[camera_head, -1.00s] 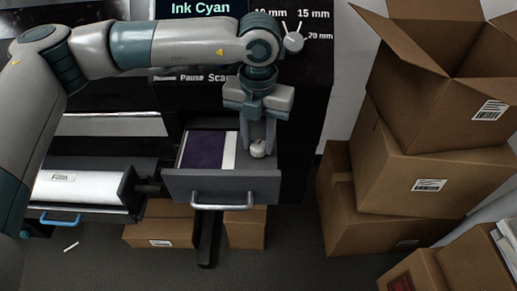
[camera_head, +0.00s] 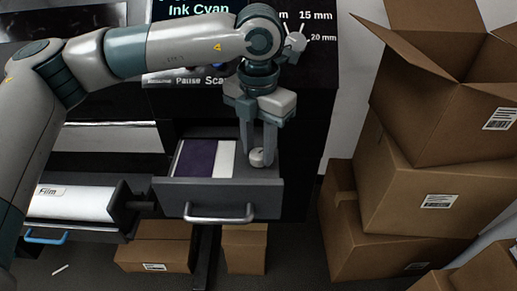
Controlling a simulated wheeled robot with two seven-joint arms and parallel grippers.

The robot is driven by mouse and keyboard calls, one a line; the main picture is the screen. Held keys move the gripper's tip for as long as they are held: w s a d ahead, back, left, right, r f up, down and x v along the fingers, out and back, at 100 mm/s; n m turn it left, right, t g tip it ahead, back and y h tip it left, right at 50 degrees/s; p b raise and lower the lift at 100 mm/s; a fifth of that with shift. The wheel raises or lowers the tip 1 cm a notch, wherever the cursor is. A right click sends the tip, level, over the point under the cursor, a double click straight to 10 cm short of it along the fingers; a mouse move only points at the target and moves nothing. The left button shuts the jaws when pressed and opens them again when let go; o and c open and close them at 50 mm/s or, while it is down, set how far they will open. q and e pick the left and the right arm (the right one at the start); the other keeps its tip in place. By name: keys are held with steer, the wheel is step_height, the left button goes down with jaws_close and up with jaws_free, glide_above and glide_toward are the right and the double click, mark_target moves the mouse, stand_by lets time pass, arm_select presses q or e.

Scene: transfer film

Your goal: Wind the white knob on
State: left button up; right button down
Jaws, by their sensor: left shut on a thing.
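The small round white knob (camera_head: 257,159) sits at the right end of the open grey drawer (camera_head: 175,196), just behind its front wall. My left gripper (camera_head: 257,152) points down at it, with its two fingers shut on the knob's sides. The fingers partly cover the knob, and what it is mounted on is hidden. A purple sheet and a white strip (camera_head: 227,159) lie in the drawer to the left of the knob. My right gripper is not in view.
A pale dial (camera_head: 295,43) with size marks is on the dark machine panel behind my arm. A white film roll (camera_head: 72,203) lies in a tray at the left. Stacked cardboard boxes (camera_head: 415,200) fill the right side. Another box (camera_head: 155,246) stands below the drawer.

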arm_select(q)
steer(key=o, duration=1.1)
steer(key=shift+c, duration=0.2)
steer(key=shift+r, duration=0.45)
step_height(320, 180, up, 8)
steer(key=b, duration=0.2)
step_height(320, 180, up, 9)
steer(key=b, duration=0.1)
glide_above(259, 153)
steer(key=shift+f, duration=0.2)
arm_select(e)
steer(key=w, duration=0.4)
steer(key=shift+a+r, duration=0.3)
